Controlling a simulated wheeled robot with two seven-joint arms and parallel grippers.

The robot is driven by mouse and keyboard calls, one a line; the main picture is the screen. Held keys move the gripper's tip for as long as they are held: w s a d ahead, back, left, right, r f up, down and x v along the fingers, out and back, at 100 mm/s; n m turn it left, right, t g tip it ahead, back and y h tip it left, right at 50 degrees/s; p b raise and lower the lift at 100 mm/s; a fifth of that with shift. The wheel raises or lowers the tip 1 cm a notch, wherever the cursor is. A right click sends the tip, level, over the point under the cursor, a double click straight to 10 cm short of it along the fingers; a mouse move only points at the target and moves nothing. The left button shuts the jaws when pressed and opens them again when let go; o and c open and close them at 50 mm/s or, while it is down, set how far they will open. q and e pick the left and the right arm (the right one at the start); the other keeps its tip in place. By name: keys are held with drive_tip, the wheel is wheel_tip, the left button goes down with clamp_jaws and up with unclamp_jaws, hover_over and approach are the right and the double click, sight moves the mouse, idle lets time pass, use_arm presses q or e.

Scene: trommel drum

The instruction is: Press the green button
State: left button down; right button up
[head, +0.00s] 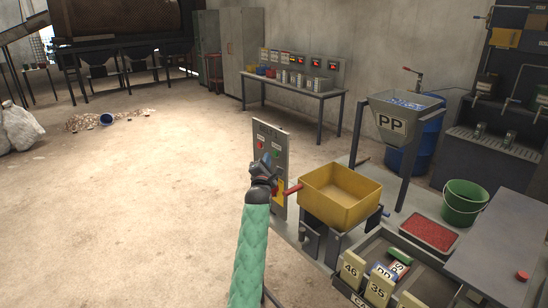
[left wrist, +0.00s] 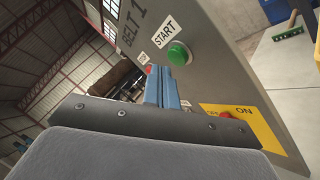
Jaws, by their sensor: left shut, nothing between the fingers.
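The green button (left wrist: 178,53) is on a grey upright control panel (left wrist: 222,85), beside a START label, in the left wrist view. The same panel (head: 280,143) stands near the middle of the head view. My left gripper (left wrist: 161,72) has its blue fingers shut together and empty. In the left wrist view its tips show just below and left of the green button; I cannot tell whether they touch the panel. In the head view my left gripper (head: 267,163) is in front of the panel and hides part of it. My right gripper is not in view.
A red button (left wrist: 149,69) shows close to the fingertips. Lower on the panel is a yellow plate (left wrist: 262,132) with a red switch. A yellow bin (head: 340,208) stands right of the panel. The floor to the left is open.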

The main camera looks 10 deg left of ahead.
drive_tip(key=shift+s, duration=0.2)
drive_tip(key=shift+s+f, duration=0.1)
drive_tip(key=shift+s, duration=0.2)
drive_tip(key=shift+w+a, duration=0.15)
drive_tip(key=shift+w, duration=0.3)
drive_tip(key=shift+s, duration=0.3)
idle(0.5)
use_arm(q)
drive_tip(key=shift+w+d, duration=0.15)
drive_tip(key=shift+d, duration=0.05)
drive_tip(key=shift+w+d, duration=0.1)
drive_tip(key=shift+w, duration=0.1)
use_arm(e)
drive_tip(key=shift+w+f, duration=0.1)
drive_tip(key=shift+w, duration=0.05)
